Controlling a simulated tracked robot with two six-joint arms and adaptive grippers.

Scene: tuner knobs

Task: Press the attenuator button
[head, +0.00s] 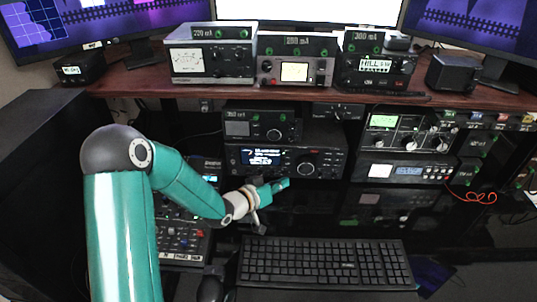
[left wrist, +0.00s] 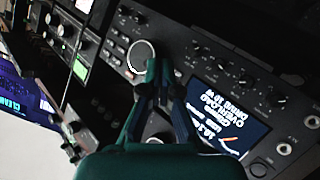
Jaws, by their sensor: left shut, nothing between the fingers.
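My left gripper (head: 282,185) is shut and empty, in front of the lower part of the black radio (head: 332,150) with a blue-and-white display and a large round knob. In the left wrist view the gripper's fingertips (left wrist: 164,68) lie over the radio's panel (left wrist: 175,45), between the big silver knob (left wrist: 140,55) and the display (left wrist: 225,115), which reads OVERLOAD upside down. Small buttons (left wrist: 116,60) line the panel beside the big knob. I cannot tell which one is the attenuator button, nor whether the fingers touch the panel. My right gripper is not in view.
Another unit (head: 258,128) stands on top of the radio. A keyboard (head: 326,263) lies in front, and a mixer-like panel (head: 182,243) is at lower left, partly behind my arm. More equipment (head: 408,132) stands at right. A wooden shelf (head: 225,90) with several instruments runs above.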

